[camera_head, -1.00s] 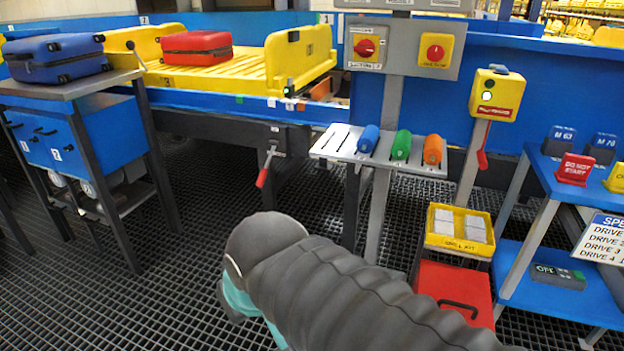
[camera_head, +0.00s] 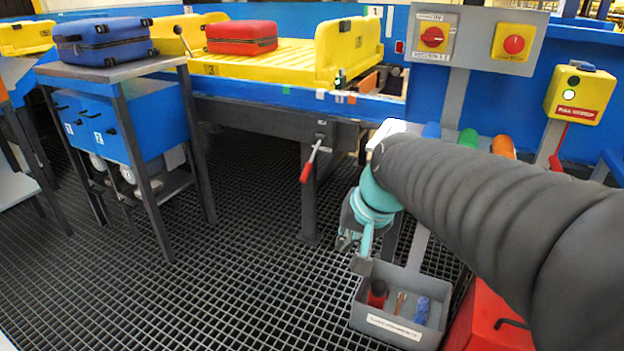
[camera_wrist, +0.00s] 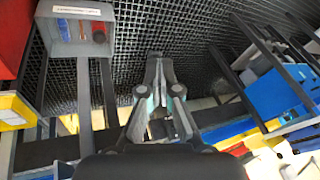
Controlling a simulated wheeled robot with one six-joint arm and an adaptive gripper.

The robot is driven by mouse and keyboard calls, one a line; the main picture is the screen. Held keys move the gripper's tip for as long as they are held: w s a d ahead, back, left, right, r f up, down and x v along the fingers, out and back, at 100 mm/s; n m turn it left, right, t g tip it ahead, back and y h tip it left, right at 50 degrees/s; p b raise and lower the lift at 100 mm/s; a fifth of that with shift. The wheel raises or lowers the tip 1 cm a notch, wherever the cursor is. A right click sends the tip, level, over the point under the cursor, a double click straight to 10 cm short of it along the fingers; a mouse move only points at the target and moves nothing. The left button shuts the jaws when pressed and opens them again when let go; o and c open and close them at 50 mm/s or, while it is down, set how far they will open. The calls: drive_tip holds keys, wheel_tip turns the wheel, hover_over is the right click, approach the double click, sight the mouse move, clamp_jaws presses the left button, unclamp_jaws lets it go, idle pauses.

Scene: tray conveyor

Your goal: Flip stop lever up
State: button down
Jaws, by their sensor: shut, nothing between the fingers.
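I cannot make out the lever in the wrist view.
A grey bin (camera_head: 370,325) with small items stands just below my gripper; it also shows in the wrist view (camera_wrist: 60,35). A blue cabinet table (camera_head: 130,68) stands at left. A red toolbox (camera_head: 487,318) is at lower right. Floor grating between table and bin is clear.

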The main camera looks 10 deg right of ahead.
sight(309, 167)
drive_tip(key=w+d+f+m+y+b, duration=0.1)
drive_tip(key=w+d+f+m+b, duration=0.15)
drive_tip(key=w+f, duration=0.55)
drive_tip(key=w+d+f+m+y+b, duration=0.15)
drive_tip(key=w+f+m, duration=0.3)
drive_tip(key=w, duration=0.75)
drive_tip(key=w+d+f+m+y+b, duration=0.1)
drive_tip(key=w+d+f+m+b, duration=0.15)
drive_tip(key=w+f, duration=0.55)
drive_tip(key=w+d+r+m+t+y+b, duration=0.1)
drive_tip(key=w+d+m+t, duration=0.2)
drive_tip(key=w, duration=0.6)
drive_tip(key=w+d+r+m+t+y+b, duration=0.1)
drive_tip(key=w+r+m+t, duration=0.15)
drive_tip(key=w+m, duration=0.45)
drive_tip(key=w+a+f+n, duration=0.1)
drive_tip(key=w+a+n, duration=0.1)
drive_tip(key=w+a, duration=0.5)
drive_tip(key=shift+w+a+f, duration=0.15)
drive_tip(key=shift+w+a, duration=0.1)
